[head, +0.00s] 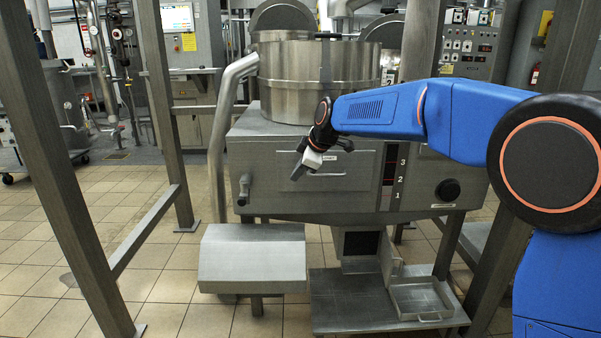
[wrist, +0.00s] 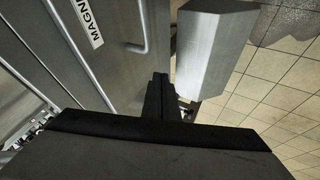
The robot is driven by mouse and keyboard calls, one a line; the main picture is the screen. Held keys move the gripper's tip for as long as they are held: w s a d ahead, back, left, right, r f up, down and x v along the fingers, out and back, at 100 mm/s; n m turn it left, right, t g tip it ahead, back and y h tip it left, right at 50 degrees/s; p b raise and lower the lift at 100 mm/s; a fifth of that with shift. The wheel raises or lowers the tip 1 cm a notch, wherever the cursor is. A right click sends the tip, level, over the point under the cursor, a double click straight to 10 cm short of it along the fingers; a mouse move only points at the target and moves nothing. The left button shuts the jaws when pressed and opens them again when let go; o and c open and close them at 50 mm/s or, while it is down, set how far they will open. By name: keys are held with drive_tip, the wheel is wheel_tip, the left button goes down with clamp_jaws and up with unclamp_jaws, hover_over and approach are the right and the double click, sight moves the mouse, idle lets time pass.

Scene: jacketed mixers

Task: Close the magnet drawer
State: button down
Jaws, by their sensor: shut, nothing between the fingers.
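The magnet drawer (head: 350,178) is a flat grey metal front in the body of the mixer, with a thin bar handle. In the wrist view its front (wrist: 105,65) carries a white label that reads "MAGN", and the handle is at the top. The front looks about level with the panel around it; I cannot tell whether a gap remains. My gripper (head: 298,175) is in front of the drawer's left part and hides some of it. In the wrist view the dark fingers (wrist: 158,92) are together and empty, below the handle. I cannot tell whether they touch the front.
A round steel bowl (head: 318,80) stands on top of the mixer. A grey sloped box (head: 252,258) sticks out low at the front left. A metal tray (head: 420,300) lies low at the right. Grey frame posts (head: 75,190) stand at both sides. Tiled floor is open at the left.

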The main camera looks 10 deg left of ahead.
drive_tip(key=v, duration=1)
drive_tip(key=s+d+f+m+h, duration=0.1)
drive_tip(key=s+d+m, duration=0.55)
drive_tip(key=d, duration=0.75)
drive_tip(key=s+d+f+m+h, duration=0.25)
drive_tip(key=s+d, duration=0.65)
drive_tip(key=d, duration=0.6)
drive_tip(key=s+d+f+m+h, duration=0.1)
drive_tip(key=s+d+f+m, duration=0.4)
drive_tip(key=s, duration=0.7)
drive_tip(key=s+d+f+m+h, duration=0.1)
drive_tip(key=s+d+f+m, duration=0.5)
drive_tip(key=s+d+f, duration=0.3)
drive_tip(key=s+d, duration=0.3)
drive_tip(key=shift+s+d+f+t, duration=0.3)
drive_tip(key=shift+f, duration=0.05)
drive_tip(key=shift+d+h, duration=0.1)
drive_tip(key=shift+h, duration=0.15)
